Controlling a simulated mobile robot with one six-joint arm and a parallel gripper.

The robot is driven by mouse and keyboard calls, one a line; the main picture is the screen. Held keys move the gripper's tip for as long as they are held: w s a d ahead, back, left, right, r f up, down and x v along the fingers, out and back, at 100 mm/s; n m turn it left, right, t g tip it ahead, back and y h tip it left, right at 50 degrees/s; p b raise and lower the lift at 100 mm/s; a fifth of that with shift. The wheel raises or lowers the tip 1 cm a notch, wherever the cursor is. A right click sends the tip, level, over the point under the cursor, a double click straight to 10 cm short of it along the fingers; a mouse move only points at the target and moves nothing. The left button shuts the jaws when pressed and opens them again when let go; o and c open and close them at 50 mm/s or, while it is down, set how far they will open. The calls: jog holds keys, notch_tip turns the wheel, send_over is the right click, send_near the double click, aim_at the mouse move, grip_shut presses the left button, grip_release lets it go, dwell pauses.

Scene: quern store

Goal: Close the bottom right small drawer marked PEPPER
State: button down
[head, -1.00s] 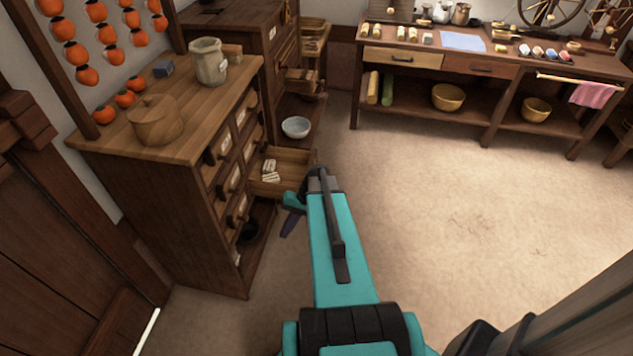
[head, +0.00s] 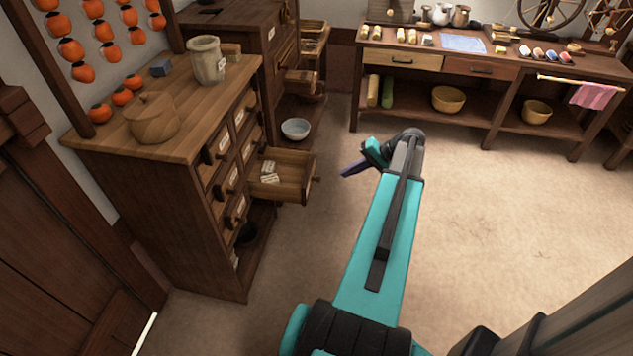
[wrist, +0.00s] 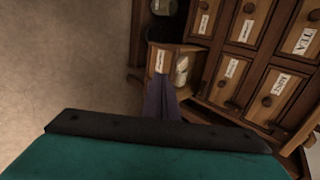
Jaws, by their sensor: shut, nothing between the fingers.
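The small drawer (head: 296,190) at the bottom right of the wooden cabinet is pulled out, with pale packets (head: 269,172) inside. In the wrist view its front (wrist: 160,61) bears a white label too small to read. My gripper (head: 349,171) is to the right of the drawer's front in the head view, apart from it. In the wrist view my dark fingers (wrist: 161,97) are together and empty, pointing toward the drawer, their tips close to its front in the picture. I cannot tell the exact gap.
The cabinet's other small drawers (head: 222,148) look shut; one is marked TEA (wrist: 305,41). A jar (head: 207,62) and a lidded pot (head: 152,120) stand on its top. A bowl (head: 296,128) sits behind the open drawer. Floor to the right is clear.

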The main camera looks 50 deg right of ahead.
jog(key=shift+w+f, duration=0.1)
dwell(0.3)
send_near(308, 184)
notch_tip(308, 184, down, 3)
jog(key=w+a, duration=0.2)
jog(key=shift+w+a+f, duration=0.15)
jog(key=shift+w+a, duration=0.25)
jog(key=shift+w, duration=0.05)
jog(key=shift+w, duration=0.1)
dwell(0.6)
